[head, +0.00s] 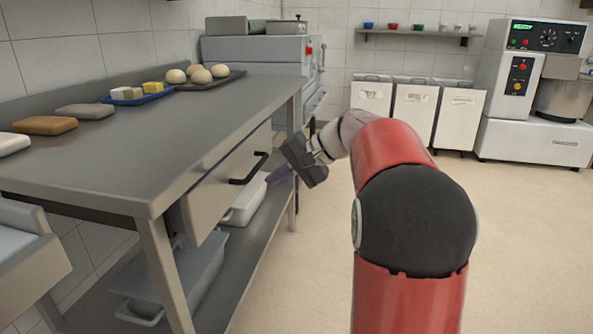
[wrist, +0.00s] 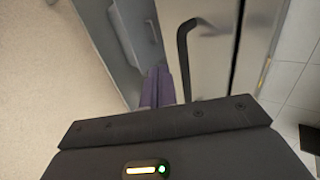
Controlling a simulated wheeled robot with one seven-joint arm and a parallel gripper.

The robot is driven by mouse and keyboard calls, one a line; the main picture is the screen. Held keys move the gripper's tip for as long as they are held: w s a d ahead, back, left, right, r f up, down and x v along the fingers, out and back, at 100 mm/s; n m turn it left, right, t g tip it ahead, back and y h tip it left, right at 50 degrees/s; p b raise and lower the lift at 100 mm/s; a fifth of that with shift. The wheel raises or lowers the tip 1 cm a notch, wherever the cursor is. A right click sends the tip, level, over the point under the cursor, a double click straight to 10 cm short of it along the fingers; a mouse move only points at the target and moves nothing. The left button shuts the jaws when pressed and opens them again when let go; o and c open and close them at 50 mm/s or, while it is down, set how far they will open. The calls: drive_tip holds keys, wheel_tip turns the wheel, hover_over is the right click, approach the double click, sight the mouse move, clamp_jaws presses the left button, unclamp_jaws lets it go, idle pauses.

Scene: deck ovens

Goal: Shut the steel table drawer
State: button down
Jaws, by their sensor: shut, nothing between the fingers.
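The steel table (head: 150,150) runs along the left in the head view. Its drawer (head: 218,190) sits under the tabletop, with a pale front and a black bar handle (head: 248,168). The front looks slightly out from under the top; how far is hard to tell. My gripper (head: 277,175) is to the right of the handle, its purple fingers together and empty, pointing toward the drawer side. In the wrist view the fingers (wrist: 158,88) are beside the black handle (wrist: 184,58), with a visible gap; the drawer front (wrist: 215,60) is behind it.
A lower shelf (head: 262,235) holds a white container (head: 245,198) and a grey bin (head: 190,275). Dough balls on a dark tray (head: 212,82) and a blue tray (head: 140,98) stand on the tabletop. White bins (head: 413,110) and a mixer (head: 535,90) stand behind. Floor on the right is clear.

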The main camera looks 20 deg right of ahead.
sight(236, 177)
drive_tip(key=shift+w+a+r, duration=0.15)
drive_tip(key=shift+w+a, duration=0.2)
drive_tip(key=shift+a, duration=0.15)
drive_tip(key=shift+w+a+r, duration=0.15)
drive_tip(key=shift+w+a, duration=0.2)
drive_tip(key=shift+a, duration=0.15)
drive_tip(key=shift+w+a+p, duration=0.25)
drive_tip(key=shift+w+a, duration=0.45)
drive_tip(key=shift+a, duration=0.25)
drive_tip(key=shift+w+a+p, duration=0.25)
drive_tip(key=shift+w+a, duration=0.4)
drive_tip(key=shift+a, duration=0.3)
